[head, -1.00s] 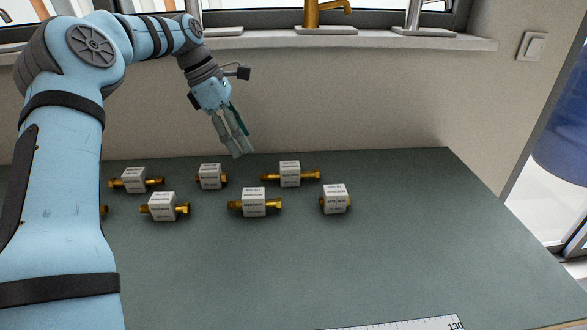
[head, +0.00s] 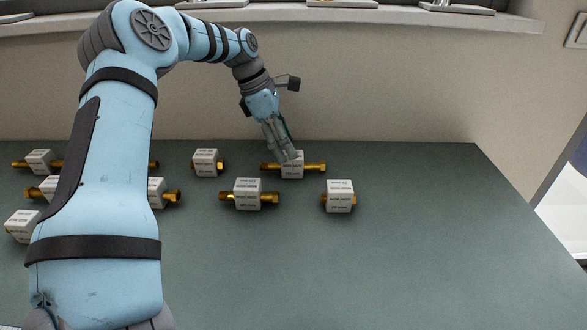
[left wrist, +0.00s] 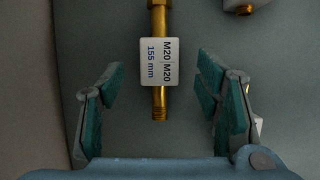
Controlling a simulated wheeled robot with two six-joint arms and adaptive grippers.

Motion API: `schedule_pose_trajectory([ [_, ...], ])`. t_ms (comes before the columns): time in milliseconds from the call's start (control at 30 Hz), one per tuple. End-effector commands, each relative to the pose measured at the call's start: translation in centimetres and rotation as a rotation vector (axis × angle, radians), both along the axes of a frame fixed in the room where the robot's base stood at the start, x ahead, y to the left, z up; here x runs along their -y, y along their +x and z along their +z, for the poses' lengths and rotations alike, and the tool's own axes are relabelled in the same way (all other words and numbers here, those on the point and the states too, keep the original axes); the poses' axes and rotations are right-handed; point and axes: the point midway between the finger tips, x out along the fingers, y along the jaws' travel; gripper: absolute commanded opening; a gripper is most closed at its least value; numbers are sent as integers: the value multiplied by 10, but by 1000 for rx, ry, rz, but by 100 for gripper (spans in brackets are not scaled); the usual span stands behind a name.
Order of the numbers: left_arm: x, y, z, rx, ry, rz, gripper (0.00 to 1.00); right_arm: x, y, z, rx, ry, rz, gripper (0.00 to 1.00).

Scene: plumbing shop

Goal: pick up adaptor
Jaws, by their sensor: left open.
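Several brass adaptors, each with a white printed block around its middle, lie on the dark green bench. My left gripper (head: 286,158) is open just above the back-row adaptor (head: 312,167). In the left wrist view this adaptor (left wrist: 158,100) lies between the two spread fingers, its label reading "M20 M20 155 mm". The fingers do not appear to touch it. Other adaptors lie near it: one at the back (head: 206,162), one in front (head: 248,194) and one at front right (head: 339,196). My right gripper is not in view.
More adaptors lie at the left, one of them at the edge (head: 22,226), partly hidden by my left arm. The wall (head: 400,90) stands close behind the bench (head: 420,260). The bench's right and front areas are clear.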

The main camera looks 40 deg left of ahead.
Motion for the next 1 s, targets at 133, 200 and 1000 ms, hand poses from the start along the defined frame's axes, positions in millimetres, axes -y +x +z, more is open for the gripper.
schedule_pose_trajectory([
  [133,7,9,-28,-4,1,-2,58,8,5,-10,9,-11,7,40],
  [200,11,12,-39,-4,1,-2,58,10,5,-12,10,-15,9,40],
  [1000,14,15,-40,0,2,-3,1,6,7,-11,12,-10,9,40],
])
